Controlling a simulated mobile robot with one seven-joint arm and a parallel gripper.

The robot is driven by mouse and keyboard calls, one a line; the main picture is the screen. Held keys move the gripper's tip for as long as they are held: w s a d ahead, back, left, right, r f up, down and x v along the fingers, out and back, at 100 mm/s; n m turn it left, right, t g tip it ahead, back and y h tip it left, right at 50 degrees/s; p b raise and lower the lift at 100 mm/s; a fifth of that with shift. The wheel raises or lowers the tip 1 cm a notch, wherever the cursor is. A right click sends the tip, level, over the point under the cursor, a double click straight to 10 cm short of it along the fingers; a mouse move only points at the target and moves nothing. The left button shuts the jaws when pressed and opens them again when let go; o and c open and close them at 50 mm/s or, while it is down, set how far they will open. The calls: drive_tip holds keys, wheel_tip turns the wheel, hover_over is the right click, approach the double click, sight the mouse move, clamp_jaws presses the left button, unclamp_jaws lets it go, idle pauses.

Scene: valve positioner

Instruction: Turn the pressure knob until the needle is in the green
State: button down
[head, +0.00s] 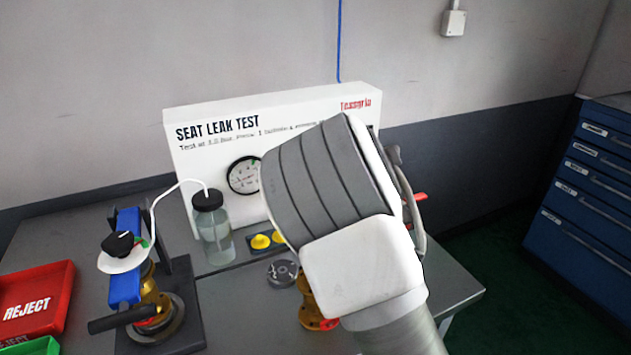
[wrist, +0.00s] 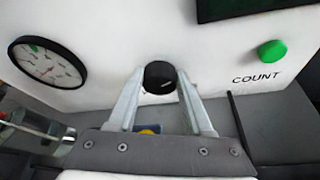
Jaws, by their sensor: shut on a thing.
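The black pressure knob (wrist: 159,74) sticks out of the white panel, in the middle of the wrist view. A light pointer line on its face points right and slightly up. My gripper (wrist: 158,84) is shut on the knob, one finger on each side. The round pressure gauge (wrist: 47,63) is left of the knob. Its dial has a small green band at the upper left; the needle is too small to read surely. The gauge also shows in the head view (head: 243,175), partly covered by my arm. My arm hides the knob and fingers there.
A green COUNT button (wrist: 271,53) and a dark screen (wrist: 250,8) are right of the knob. A blue-topped valve assembly (head: 126,255) and red REJECT tray (head: 38,295) are left.

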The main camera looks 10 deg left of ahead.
drive_tip(key=m+y+b, duration=0.1)
drive_tip(key=m, duration=0.1)
drive_tip(key=m+y+b, duration=0.2)
drive_tip(key=m, duration=0.1)
drive_tip(key=m+g+y+b, duration=0.1)
drive_tip(key=m+b, duration=0.1)
drive_tip(key=shift+w+d+f+m, duration=0.2)
drive_tip(key=shift+f+m, duration=0.1)
drive_tip(key=shift+f, duration=0.1)
drive_tip(key=shift+y, duration=0.3)
idle(0.4)
drive_tip(key=shift+c, duration=1.5)
unclamp_jaws()
drive_tip(key=shift+d, duration=0.1)
drive_tip(key=p+v, duration=0.2)
drive_tip(key=v, duration=1.5)
